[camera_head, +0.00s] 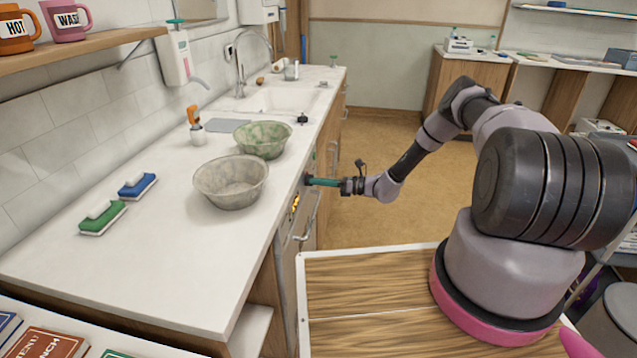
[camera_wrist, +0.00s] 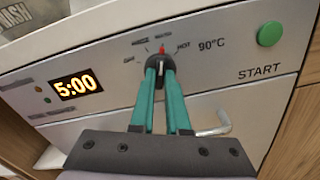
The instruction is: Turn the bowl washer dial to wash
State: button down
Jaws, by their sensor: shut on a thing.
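The dial (camera_wrist: 161,59) is a dark knob on the front panel of the bowl washer (camera_wrist: 225,58). Its red mark points up, close to the label at the top of its ring of labels. Those labels are small and blurred; the one at the right reads HOT. My gripper (camera_wrist: 161,70) has teal fingers that are shut on the dial from both sides, hiding its lower part. In the head view, my gripper (camera_head: 311,181) reaches left to the washer front below the counter edge, and the dial is mostly hidden.
The panel has a lit 5:00 display (camera_wrist: 77,87) at left and a green START button (camera_wrist: 270,33) at right. A handle (camera_wrist: 216,124) juts out below the dial. A grey bowl (camera_head: 231,184) and a green bowl (camera_head: 263,140) stand on the counter (camera_head: 160,250) above.

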dwell(0.3)
jog(key=c, duration=0.9)
grip_release()
jog(key=v, duration=1.1)
jog(key=s+r+n+g+h, duration=0.4)
jog(key=r+n, duration=0.3)
jog(key=r, duration=1)
jog(key=s+r+n+g+h, duration=0.2)
jog(key=s+r+n+h, duration=0.4)
jog(key=r, duration=1)
jog(key=s+d+r+n+t+h, duration=0.2)
jog(key=s+d+r+n+t, duration=0.1)
jog(key=s+r, duration=0.6)
jog(key=s+d+r+n+t+h, duration=0.2)
jog(key=s+r+n+t, duration=0.3)
jog(key=s+r, duration=0.5)
jog(key=s+h, duration=0.1)
jog(key=s, duration=0.3)
jog(key=shift+d, duration=0.35)
